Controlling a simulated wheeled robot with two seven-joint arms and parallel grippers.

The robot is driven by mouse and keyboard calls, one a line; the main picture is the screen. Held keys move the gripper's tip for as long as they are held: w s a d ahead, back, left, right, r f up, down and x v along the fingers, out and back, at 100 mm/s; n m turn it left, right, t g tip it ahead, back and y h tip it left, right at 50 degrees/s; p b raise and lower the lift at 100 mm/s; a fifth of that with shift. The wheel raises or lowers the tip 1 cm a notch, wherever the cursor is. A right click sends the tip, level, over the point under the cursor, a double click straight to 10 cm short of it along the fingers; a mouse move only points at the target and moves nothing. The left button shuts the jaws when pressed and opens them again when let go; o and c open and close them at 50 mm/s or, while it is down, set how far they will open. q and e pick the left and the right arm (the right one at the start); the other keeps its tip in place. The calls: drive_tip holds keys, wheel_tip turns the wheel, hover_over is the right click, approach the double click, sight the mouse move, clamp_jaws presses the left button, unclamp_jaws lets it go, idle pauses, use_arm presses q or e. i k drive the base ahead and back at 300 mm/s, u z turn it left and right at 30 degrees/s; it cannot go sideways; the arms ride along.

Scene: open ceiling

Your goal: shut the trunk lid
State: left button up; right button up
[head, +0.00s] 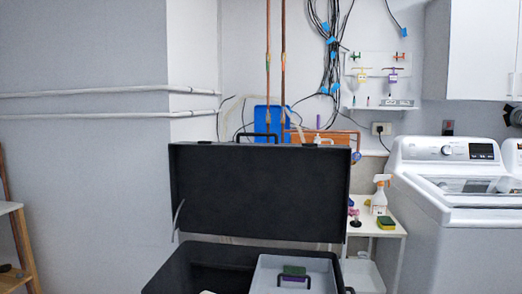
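A black trunk (205,258) stands in front of me at the bottom centre of the head view, its front cut off by the frame's lower edge. Its lid (262,192) is raised about upright at the back of the box, its dark inner face toward me. A thin stay shows at the lid's left side. Inside the trunk is a grey tray (325,268) with a small dark green-topped item (294,272) in it. Neither of my grippers shows in this view.
A white washing machine (465,185) stands at the right. A small white shelf table (383,226) with a spray bottle (379,196) and sponge stands right of the lid. A wooden rack (20,235) is at the far left. A wall with pipes is behind.

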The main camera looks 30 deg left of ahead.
sight(276, 191)
drive_tip(key=k, duration=0.25)
drive_tip(key=u, duration=1.6)
drive_tip(key=i, duration=0.95)
drive_tip(key=z, duration=0.35)
drive_tip(key=k, duration=0.65)
drive_tip(key=u, duration=0.05)
drive_tip(key=i, duration=1.3)
drive_tip(key=z, duration=1)
